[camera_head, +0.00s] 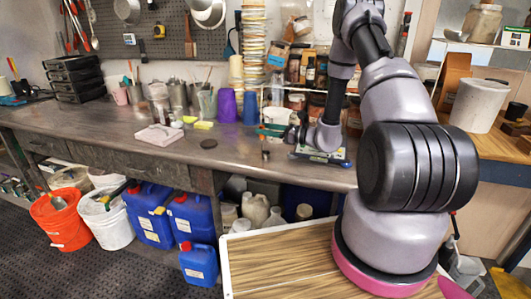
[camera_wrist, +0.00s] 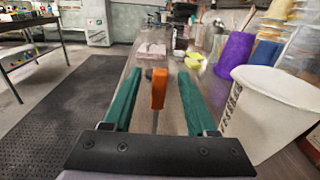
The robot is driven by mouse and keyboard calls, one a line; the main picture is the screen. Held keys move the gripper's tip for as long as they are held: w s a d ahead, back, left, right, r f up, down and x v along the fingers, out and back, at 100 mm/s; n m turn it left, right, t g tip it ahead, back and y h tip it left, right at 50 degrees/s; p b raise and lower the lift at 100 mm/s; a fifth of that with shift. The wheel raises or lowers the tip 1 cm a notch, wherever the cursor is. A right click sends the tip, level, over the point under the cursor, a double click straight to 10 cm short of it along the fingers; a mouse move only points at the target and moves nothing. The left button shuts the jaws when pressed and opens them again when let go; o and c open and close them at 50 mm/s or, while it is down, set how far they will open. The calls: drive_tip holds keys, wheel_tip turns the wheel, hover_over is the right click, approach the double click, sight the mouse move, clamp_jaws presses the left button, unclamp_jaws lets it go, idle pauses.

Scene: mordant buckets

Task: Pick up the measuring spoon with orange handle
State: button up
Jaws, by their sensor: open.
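In the wrist view, the orange handle (camera_wrist: 158,88) of the measuring spoon stands up between the two teal fingers of my gripper (camera_wrist: 158,76). There is a visible gap on each side of it. A thin grey shaft runs down below the handle. The spoon's bowl cannot be made out. My gripper is open. In the head view, my gripper (camera_head: 273,131) is low over the workbench, pointing left, and the spoon cannot be made out clearly there.
A white container (camera_wrist: 268,112) stands close on the right in the wrist view. A purple cup (camera_head: 227,105) and a blue cup (camera_head: 250,107) stand behind the gripper. A pinkish pad (camera_head: 159,135) and black disc (camera_head: 208,143) lie left on the workbench (camera_head: 110,128).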

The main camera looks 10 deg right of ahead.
drive_tip(key=shift+w+a, duration=0.15)
drive_tip(key=shift+a, duration=0.1)
clamp_jaws()
wheel_tip(320, 180, up, 10)
drive_tip(key=shift+r, duration=0.1)
idle(0.5)
idle(0.7)
